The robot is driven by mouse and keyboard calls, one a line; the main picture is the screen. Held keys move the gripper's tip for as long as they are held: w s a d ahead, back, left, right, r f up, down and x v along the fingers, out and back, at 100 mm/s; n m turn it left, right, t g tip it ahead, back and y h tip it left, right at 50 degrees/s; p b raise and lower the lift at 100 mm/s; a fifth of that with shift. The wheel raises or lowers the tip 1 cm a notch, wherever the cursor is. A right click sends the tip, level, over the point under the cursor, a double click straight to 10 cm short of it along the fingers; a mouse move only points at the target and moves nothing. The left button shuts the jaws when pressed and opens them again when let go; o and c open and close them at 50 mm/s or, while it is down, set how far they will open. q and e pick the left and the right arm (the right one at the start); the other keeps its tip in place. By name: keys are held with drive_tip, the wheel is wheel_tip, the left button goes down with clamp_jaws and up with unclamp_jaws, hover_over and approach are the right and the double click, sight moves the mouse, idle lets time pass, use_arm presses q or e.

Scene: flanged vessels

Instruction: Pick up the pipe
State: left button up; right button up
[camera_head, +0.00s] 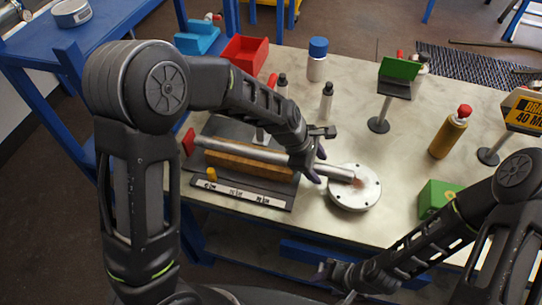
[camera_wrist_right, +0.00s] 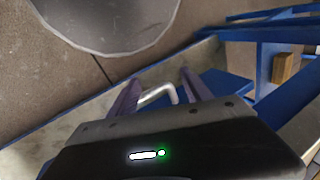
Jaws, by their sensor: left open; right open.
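The pipe (camera_head: 225,147) is a silver tube lying slanted over a wooden block (camera_head: 250,168) on a dark fixture. Its right end lies over a round silver flange (camera_head: 354,199) with bolt holes; I cannot tell whether they touch. My left gripper (camera_head: 317,166) is open at the pipe near that end, with its fingertips on either side of the tube. The gripper hides part of the pipe. My right gripper (camera_head: 327,269) is open, low in front of the bench's front edge and away from the pipe. Its open fingers also show in the right wrist view (camera_wrist_right: 158,90).
Bottles, a red bin (camera_head: 245,54) and a blue bin (camera_head: 197,38) stand at the back. A green-topped stand (camera_head: 398,70), a brown bottle (camera_head: 449,132) and a green block (camera_head: 437,197) stand right of the flange. The bench between flange and stand is clear.

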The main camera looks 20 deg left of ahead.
idle(0.6)
use_arm(q)
clamp_jaws()
idle(0.4)
idle(0.9)
